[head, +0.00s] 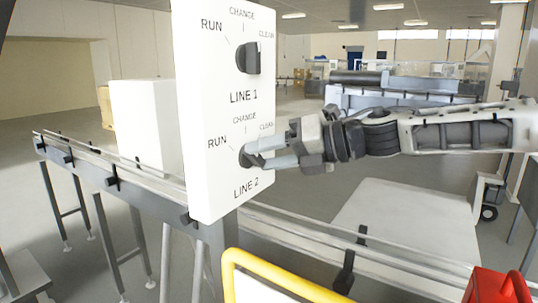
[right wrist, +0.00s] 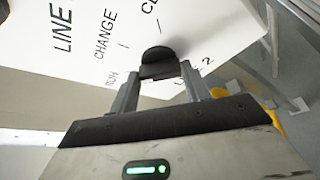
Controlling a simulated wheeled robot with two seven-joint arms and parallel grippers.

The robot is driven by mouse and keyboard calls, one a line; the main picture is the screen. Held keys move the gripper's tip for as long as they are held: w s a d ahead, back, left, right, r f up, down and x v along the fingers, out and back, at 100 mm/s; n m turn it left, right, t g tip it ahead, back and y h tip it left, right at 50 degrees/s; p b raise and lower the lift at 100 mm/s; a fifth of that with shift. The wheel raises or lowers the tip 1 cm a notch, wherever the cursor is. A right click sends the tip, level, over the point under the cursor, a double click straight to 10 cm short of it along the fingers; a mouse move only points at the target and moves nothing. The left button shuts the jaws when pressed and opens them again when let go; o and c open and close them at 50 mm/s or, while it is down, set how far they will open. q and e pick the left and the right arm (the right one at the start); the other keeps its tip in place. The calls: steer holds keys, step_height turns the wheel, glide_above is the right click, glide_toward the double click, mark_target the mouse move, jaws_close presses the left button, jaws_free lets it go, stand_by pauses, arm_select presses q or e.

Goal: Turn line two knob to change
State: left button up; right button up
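The white control panel (head: 212,110) stands upright at centre in the head view. It carries a LINE 1 knob (head: 252,58) above and a LINE 2 knob (head: 245,157) below, both black, each marked RUN, CHANGE and CLEAN. My right gripper (head: 258,155) reaches in from the right, with its fingers either side of the LINE 2 knob. In the right wrist view, the knob (right wrist: 158,68) fills the gap between the fingertips, which look to be touching it. The fingers partly hide this knob in the head view, so its pointing direction is unclear. My left gripper is not in view.
A conveyor rail (head: 115,172) runs behind and below the panel. A yellow bar (head: 285,288) stands at the front bottom, with a red box (head: 490,288) at the bottom right. A white box (head: 145,125) stands behind the panel at left.

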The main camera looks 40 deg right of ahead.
steer(key=shift+m, duration=0.3)
steer(key=m+y, duration=0.1)
steer(key=m+p, duration=0.1)
steer(key=shift+d+f+m+y, duration=0.15)
steer(key=shift+m+y, duration=0.25)
steer(key=shift+f+m+t+y, duration=0.1)
steer(key=shift+m+t+y, duration=0.25)
steer(key=shift+m, duration=0.6)
steer(key=shift+f+m+t+y, duration=0.1)
steer(key=shift+m+t+y, duration=0.25)
steer(key=shift+m, duration=0.6)
steer(key=o, duration=1)
